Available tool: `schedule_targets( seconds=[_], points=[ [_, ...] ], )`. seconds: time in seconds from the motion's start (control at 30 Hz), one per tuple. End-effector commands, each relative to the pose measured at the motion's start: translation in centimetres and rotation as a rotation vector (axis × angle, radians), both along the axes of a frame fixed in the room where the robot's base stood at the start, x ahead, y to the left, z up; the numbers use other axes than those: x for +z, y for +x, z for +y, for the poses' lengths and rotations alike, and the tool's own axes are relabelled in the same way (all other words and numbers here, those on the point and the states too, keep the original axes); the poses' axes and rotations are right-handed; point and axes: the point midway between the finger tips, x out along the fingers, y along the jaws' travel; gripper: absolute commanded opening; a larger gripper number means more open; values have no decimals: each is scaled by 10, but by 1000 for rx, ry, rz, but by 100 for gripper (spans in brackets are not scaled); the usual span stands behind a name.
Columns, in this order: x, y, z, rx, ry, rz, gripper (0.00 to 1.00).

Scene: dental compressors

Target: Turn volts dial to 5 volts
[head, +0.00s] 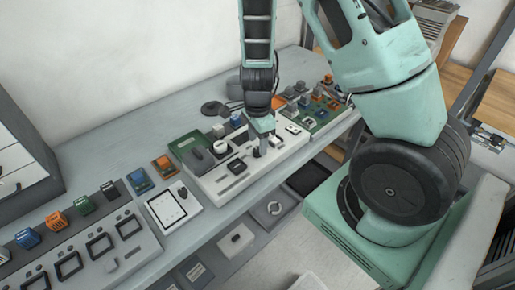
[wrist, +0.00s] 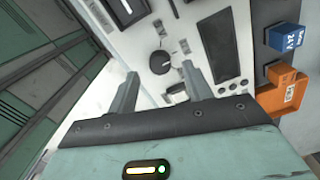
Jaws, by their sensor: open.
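A black round dial (wrist: 160,62) sits on a white panel (wrist: 150,30) in the wrist view. Its printed marks are too small to read, so I cannot tell its setting or confirm that it is the volts dial. My gripper (wrist: 160,70) is open, and the dial appears in the gap between its two fingertips. I cannot tell whether the fingers touch it. In the head view my gripper (head: 262,143) points down over the pale control panel (head: 210,183) on the grey bench, and it hides the dial there.
A dark rectangular window (wrist: 217,45) is right of the dial. A blue block (wrist: 284,38) and an orange holder (wrist: 283,92) stand beside the panel. In the head view, a panel with coloured blocks (head: 85,250) is at left, and another coloured board (head: 318,108) at right.

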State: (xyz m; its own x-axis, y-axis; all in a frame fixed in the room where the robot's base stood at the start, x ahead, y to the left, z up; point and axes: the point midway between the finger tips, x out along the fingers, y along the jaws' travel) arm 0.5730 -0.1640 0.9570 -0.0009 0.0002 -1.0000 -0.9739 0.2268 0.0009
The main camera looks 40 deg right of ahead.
Motion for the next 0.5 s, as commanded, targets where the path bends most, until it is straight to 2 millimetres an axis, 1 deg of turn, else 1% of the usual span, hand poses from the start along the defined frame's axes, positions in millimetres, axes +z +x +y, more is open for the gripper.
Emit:
schedule_targets(
  seconds=[0.03,0.2,0.5],
  points=[
    [-9,-1,-1,-2,-1,2,50],
    [-24,0,0,0,0,2,50],
    [-28,0,0,1,0,-1,50]
  ],
)
